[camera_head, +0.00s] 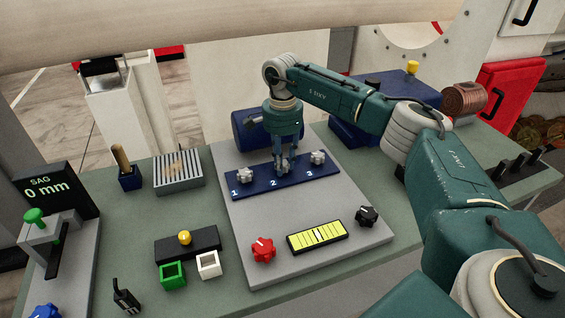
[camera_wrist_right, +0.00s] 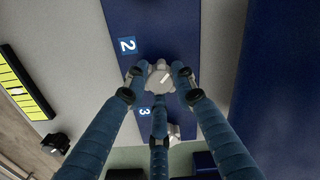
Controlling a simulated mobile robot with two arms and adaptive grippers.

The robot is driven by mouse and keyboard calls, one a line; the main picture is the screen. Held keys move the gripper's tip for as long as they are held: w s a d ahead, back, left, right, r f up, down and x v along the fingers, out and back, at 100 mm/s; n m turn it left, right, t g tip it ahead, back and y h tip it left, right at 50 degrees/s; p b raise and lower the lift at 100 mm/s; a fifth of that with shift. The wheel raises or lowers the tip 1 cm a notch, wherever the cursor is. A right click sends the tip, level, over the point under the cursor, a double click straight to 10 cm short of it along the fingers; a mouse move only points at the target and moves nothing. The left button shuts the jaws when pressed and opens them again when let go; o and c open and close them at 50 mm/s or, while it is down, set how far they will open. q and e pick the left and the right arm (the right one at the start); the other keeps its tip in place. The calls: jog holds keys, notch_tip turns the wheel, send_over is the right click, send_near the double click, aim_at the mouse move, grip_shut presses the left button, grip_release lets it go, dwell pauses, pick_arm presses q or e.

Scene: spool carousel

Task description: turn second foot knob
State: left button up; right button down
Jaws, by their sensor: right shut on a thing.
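A dark blue strip (camera_head: 258,188) marked 1, 2 and 3 lies on a grey plate and carries grey lobed knobs. My right gripper (camera_head: 285,168) points down over position 2 and is shut on the second foot knob, which it mostly hides in the head view. In the right wrist view the second foot knob (camera_wrist_right: 160,78) sits between the fingers of my right gripper (camera_wrist_right: 158,84), beside the number 2. The first knob (camera_head: 244,175) stands free to the left and the third knob (camera_head: 318,157) to the right. My left gripper is not in view.
A red knob (camera_head: 263,249), a yellow level display (camera_head: 317,237) and a black knob (camera_head: 367,216) are at the plate's front. Green and white square frames and a slotted block stand left.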

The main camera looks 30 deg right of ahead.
jog(key=shift+w+d+r+n, duration=0.1)
jog(key=shift+w+r+n, duration=0.1)
jog(key=shift+n, duration=0.6)
jog(key=c, duration=1.4)
grip_release()
jog(key=shift+c, duration=0.2)
jog(key=shift+o, duration=0.2)
jog(key=shift+s, duration=0.1)
jog(key=shift+f, duration=0.1)
notch_tip(320, 180, up, 12)
